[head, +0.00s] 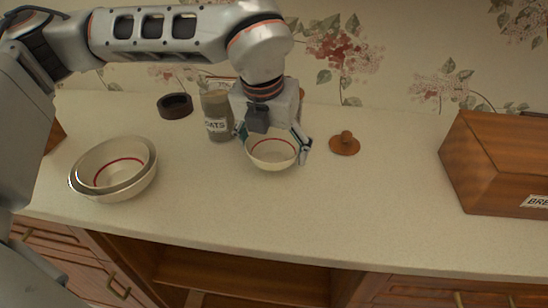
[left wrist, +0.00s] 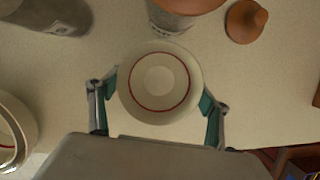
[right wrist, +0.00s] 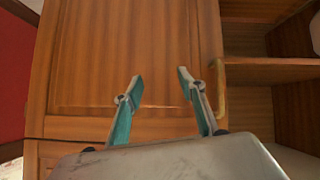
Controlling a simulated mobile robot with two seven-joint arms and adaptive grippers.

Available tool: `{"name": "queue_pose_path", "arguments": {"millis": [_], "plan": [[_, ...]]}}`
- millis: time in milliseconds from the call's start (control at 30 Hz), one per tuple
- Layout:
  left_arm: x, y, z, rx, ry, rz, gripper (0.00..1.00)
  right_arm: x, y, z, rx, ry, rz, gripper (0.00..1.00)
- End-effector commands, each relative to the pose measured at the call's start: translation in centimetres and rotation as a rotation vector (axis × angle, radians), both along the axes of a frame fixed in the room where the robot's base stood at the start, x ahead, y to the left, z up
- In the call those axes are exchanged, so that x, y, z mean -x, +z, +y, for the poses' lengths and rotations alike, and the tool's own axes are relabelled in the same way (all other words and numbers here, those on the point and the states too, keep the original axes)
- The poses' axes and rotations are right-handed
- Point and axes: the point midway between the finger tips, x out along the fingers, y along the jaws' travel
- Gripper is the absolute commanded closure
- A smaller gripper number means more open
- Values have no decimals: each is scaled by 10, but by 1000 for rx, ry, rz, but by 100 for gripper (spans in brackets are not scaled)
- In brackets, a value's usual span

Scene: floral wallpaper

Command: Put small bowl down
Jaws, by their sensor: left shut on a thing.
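The small bowl (head: 272,160) is cream with a red ring inside and sits upright between the fingers of my left gripper (head: 273,143), over the middle of the counter. In the left wrist view, the small bowl (left wrist: 158,82) has a finger of my left gripper (left wrist: 158,100) against each side. I cannot tell whether its base touches the counter. My right gripper (right wrist: 160,92) is open and empty in front of a wooden cabinet door (right wrist: 140,50). It does not show in the head view.
Nested bowls (head: 112,190) stand at the left on the counter (head: 330,215). Behind are a labelled jar (head: 216,115), a dark ring (head: 175,106) and a terracotta lid (head: 344,145). A wooden bread box (head: 500,165) stands at the right. The counter front and right of the bowl is clear.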

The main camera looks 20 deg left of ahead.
Motion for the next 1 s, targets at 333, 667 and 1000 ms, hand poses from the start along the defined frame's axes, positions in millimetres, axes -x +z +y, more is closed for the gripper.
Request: {"name": "queue_pose_path", "arguments": {"millis": [333, 667, 1000], "plan": [[0, -27, 0, 1, 0, -1, 48, -11, 10, 3, -8, 3, -28, 60], [0, -30, 0, 0, 0, 1, 6, -10, 7, 3, -4, 6, -24, 60], [0, -28, 0, 0, 0, 0, 6, -2, 3, 2, -3, 8, -8, 60]]}}
